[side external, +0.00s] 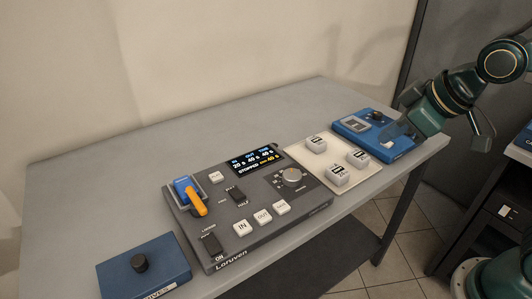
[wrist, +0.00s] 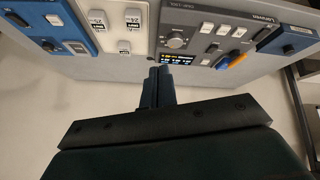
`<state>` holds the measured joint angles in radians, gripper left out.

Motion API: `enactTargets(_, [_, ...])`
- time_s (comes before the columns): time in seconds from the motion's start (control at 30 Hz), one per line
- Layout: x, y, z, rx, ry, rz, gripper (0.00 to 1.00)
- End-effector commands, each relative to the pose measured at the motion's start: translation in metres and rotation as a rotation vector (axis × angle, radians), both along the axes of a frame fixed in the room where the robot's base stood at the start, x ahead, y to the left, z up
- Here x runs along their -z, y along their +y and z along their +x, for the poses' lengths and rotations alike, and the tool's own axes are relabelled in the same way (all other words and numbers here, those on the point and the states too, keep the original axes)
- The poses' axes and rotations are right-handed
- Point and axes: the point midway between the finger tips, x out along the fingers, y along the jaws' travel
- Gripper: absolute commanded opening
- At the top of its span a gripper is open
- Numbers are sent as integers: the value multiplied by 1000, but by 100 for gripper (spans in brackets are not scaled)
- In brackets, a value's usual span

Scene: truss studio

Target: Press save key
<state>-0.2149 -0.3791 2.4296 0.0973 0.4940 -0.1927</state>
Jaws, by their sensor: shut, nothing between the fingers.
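The same panel shows upside down in the wrist view (wrist: 112,40). My gripper (side external: 394,132) is at the right end of the table, by the blue device and apart from the white keys. In the wrist view its fingers (wrist: 160,72) are together and empty.
A dark grey Laruven console (side external: 250,215) has a lit display (side external: 255,160), white IN and OUT keys, a knob and an orange-handled lever (side external: 196,205). A blue device (side external: 372,132) stands right of the panel; a blue box with a black knob (side external: 143,272) is at the front left.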

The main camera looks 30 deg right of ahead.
Motion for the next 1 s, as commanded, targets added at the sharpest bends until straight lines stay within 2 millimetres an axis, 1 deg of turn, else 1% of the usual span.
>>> enactTargets(0.1, [8,13,19,-59,-18,-33,0])
enactTargets(0.27, [19,31,43,-138,-51,-77,0])
enactTargets(0.5, [40,62,74,-261,-106,-149,0])
enactTargets(0.8, [69,106,104,-420,-180,-239,0])
enactTargets(1.0, [84,128,115,-496,-220,-285,0])
